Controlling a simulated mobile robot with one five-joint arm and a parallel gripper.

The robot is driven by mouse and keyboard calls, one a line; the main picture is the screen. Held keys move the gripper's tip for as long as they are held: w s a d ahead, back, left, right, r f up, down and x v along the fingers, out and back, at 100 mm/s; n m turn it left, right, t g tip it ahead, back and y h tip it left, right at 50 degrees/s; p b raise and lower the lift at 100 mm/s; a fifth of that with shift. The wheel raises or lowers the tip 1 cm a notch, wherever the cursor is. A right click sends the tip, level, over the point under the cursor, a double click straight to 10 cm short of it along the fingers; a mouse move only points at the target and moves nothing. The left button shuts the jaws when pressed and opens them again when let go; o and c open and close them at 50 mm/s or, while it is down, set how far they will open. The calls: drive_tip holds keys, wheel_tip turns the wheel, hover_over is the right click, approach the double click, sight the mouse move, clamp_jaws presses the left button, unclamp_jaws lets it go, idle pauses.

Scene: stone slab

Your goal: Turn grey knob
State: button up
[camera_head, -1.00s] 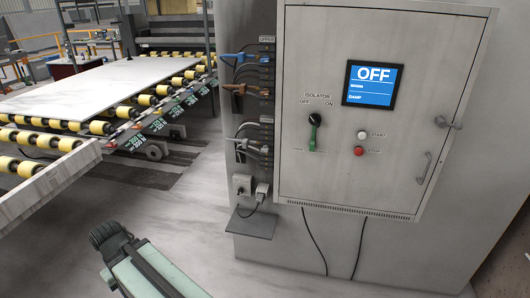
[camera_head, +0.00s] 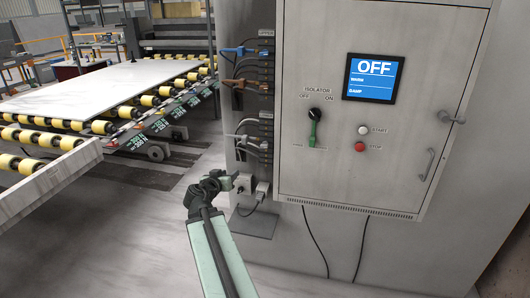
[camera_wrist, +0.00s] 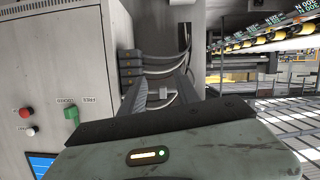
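A small grey box with a knob-like fitting (camera_head: 243,186) is low on the left side of the cabinet; it is too small to tell its setting.
Cables and connectors (camera_head: 250,140) run along the cabinet's left edge above my gripper. A grey plug (camera_head: 262,187) and a small shelf (camera_head: 254,222) sit close by. The screen (camera_head: 374,78) reads OFF. A roller conveyor (camera_head: 110,125) stands left; the floor between is clear.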

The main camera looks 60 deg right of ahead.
sight(263, 147)
drive_tip(key=s+d+r+t+h, duration=0.25)
drive_tip(key=s+d+r, duration=0.4)
drive_tip(key=d, duration=0.35)
drive_tip(key=shift+g+h, duration=0.35)
drive_tip(key=shift+g, duration=0.1)
drive_tip(key=x, duration=0.5)
drive_tip(key=f+x, duration=0.1)
drive_tip(key=x, duration=0.2)
drive_tip(key=shift+s+d+b, duration=0.1)
drive_tip(key=shift+s+b, duration=0.15)
drive_tip(key=shift+b, duration=0.15)
clamp_jaws()
